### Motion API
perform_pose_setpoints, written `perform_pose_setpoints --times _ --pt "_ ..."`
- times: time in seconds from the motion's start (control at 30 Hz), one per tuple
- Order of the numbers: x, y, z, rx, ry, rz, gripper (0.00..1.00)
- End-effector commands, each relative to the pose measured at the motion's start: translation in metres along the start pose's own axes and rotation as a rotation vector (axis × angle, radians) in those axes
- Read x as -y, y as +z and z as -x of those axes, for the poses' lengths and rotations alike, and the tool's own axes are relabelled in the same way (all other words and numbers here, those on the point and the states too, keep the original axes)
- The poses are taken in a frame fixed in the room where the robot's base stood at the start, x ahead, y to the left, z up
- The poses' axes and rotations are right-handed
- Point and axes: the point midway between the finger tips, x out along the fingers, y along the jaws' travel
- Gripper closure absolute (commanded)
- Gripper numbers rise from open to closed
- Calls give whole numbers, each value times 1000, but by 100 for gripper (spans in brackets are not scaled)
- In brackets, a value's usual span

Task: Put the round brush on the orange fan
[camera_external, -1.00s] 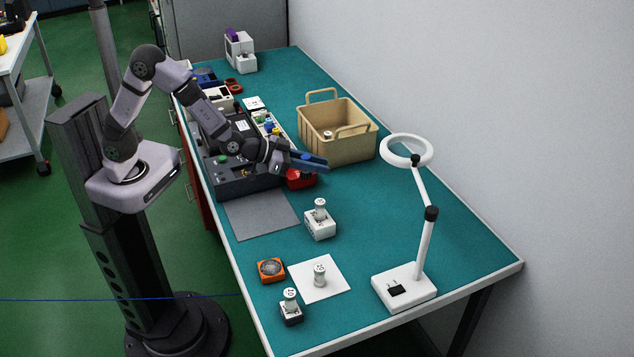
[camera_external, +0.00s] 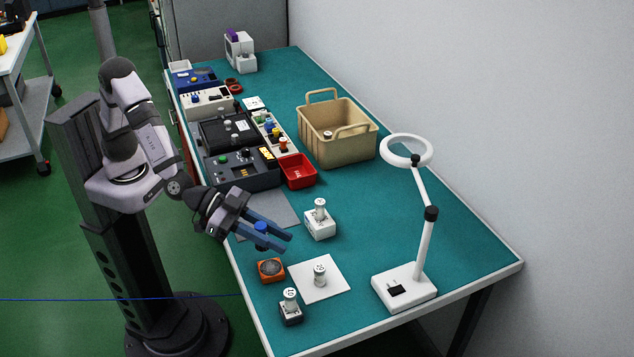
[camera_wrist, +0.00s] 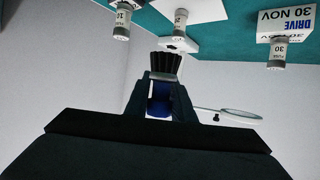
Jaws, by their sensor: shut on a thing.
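My gripper (camera_external: 284,243) is shut on the round brush (camera_wrist: 166,70), which has black bristles, a pale metal band and a blue handle. In the wrist view the brush lies between the fingers, bristles pointing away from my gripper. In the external view its blue handle (camera_external: 261,227) shows at the fingers; the bristles cannot be made out. The orange fan (camera_external: 271,269) is a small square orange frame with a grey round middle, lying near the table's near left edge. My gripper is above the table, just beyond the fan in the picture, apart from it.
A white sheet with a labelled cylinder (camera_external: 320,274) lies right of the fan. Another cylinder on a dark-based block (camera_external: 291,308) stands in front. A white block (camera_external: 320,222), a lamp (camera_external: 404,287), a red tray (camera_external: 298,171) and a tan basket (camera_external: 338,145) stand around. Bare table lies right of centre.

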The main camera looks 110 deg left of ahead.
Motion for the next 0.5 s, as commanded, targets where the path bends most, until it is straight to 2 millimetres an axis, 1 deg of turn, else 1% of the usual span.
perform_pose_setpoints --times 0.03,0.17,0.3,0.5 --pt "0 -1 0 -1 -11 6 100" --pt "13 -4 -2 0 -65 27 100" --pt "30 1 -2 1 -113 44 100" --pt "30 0 -2 1 -91 36 100"
